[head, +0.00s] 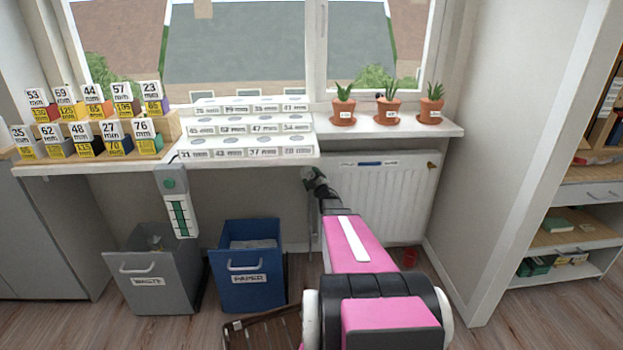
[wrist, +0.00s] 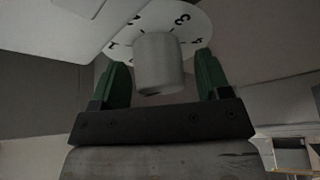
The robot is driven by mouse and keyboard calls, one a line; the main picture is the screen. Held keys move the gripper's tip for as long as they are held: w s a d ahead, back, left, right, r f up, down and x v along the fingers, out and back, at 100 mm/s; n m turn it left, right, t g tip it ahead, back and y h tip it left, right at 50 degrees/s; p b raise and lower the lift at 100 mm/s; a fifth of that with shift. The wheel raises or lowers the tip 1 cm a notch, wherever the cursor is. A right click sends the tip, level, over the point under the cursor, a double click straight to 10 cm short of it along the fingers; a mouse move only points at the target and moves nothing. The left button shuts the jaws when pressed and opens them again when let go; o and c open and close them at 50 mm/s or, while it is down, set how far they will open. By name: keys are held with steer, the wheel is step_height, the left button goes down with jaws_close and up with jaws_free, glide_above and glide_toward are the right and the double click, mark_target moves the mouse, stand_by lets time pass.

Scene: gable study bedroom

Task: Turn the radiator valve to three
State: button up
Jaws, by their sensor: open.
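The white radiator (head: 395,200) is under the sill on the right in the head view. Its valve shows in the wrist view as a pale round knob (wrist: 158,62) in front of a white dial (wrist: 160,20) with dark numerals. A 3 is at the dial's upper right, and other numerals are partly cut off or angled. I see no clear pointer mark on the knob. My gripper (wrist: 161,74) is open, with one green finger on each side of the knob and gaps visible. In the head view my gripper (head: 314,180) is at the radiator's left end and hides the valve.
A blue paper bin (head: 246,290) and a grey waste bin (head: 150,285) stand left of my arm. A wooden slatted thing (head: 265,333) lies on the floor.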

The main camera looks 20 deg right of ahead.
steer(key=c, duration=0.9)
steer(key=shift+m, duration=0.3)
